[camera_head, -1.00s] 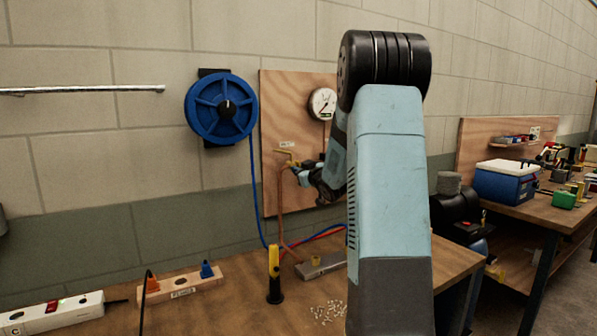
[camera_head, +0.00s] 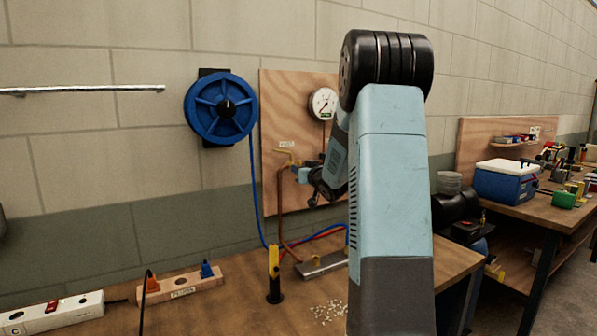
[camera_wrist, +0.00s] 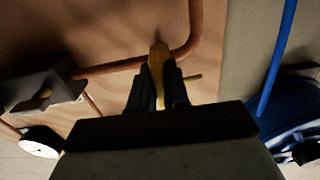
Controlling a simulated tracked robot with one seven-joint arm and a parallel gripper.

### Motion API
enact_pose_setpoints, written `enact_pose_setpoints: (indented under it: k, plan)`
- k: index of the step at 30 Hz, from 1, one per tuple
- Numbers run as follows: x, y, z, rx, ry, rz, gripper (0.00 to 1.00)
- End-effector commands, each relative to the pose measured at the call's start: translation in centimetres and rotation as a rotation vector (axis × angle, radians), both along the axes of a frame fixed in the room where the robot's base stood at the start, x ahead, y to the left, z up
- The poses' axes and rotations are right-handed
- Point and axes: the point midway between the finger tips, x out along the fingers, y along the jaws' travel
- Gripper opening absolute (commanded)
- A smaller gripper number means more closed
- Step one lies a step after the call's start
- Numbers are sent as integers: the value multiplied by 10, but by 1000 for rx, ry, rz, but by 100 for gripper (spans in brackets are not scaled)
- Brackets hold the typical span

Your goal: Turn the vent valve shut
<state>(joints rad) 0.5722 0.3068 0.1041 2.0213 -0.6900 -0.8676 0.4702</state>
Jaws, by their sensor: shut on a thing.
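The vent valve (camera_head: 287,154) is a small yellow fitting with a yellow lever, on copper pipe on the plywood panel, below a small label. In the wrist view the yellow lever (camera_wrist: 157,62) lies between the two dark fingers of my gripper (camera_wrist: 160,85), which is shut on it. A thin yellow stub sticks out to the right of the fingers. In the head view my gripper (camera_head: 296,166) is at the valve, small and partly hard to make out. The lever's exact angle is unclear there.
A round gauge (camera_head: 323,104) is above right of the valve. A blue hose reel (camera_head: 221,108) hangs to the left. On the bench (camera_head: 220,315) are a yellow-and-black tool (camera_head: 274,275), a wooden block (camera_head: 180,284) and a power strip (camera_head: 55,312). My arm hides the panel's right side.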

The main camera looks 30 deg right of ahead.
Motion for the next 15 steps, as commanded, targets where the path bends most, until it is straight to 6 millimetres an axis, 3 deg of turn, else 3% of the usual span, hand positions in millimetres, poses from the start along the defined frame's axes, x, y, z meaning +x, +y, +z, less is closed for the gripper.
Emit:
enact_pose_setpoints:
  k: [4, 5, 10, 15]
  plan:
    - [-1, 0, -4, 3, 8, 0, 0]
    - [-1, 0, -4, 3, 8, 0, 18]
    - [0, 0, -3, 1, 5, 0, 35]
    - [0, 0, -1, 0, 2, 0, 36]
